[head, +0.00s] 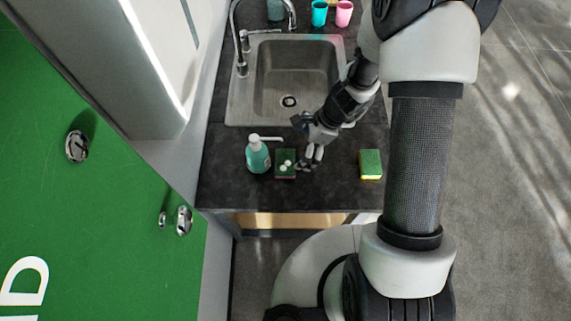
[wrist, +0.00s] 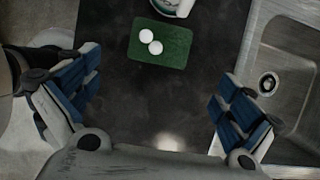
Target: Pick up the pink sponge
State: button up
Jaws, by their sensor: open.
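A sponge with a dark green top (head: 285,172) lies on the dark counter beside the soap bottle, with two small white round things on it. Its side colour is too small to tell for sure. In the wrist view its green top (wrist: 176,58) shows at the upper middle, with the two white round things on it. A second sponge, green on top with a yellow side (head: 370,165), lies further right. No plainly pink sponge shows. My gripper (head: 308,160) is open and empty, just right of the first sponge. In the wrist view its blue-padded fingers (wrist: 160,95) stand wide apart over bare counter.
A teal soap bottle with a white pump (head: 257,157) stands just left of the first sponge. A steel sink (head: 240,108) with a tap is behind. Teal and pink cups (head: 343,14) stand at the back. Bare counter lies between the sponges.

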aim_at(286, 162)
jog(key=b+x, duration=0.1)
jog(key=x, duration=0.2)
jog(key=b+x, duration=0.1)
jog(key=x, duration=0.2)
jog(key=b+x, duration=0.2)
jog(key=x, duration=0.1)
jog(key=shift+s+a+f, duration=0.1)
jog(key=shift+a+f, duration=0.15)
jog(key=shift+a, duration=0.2)
jog(key=shift+c, duration=0.4)
jog(key=c, duration=0.6)
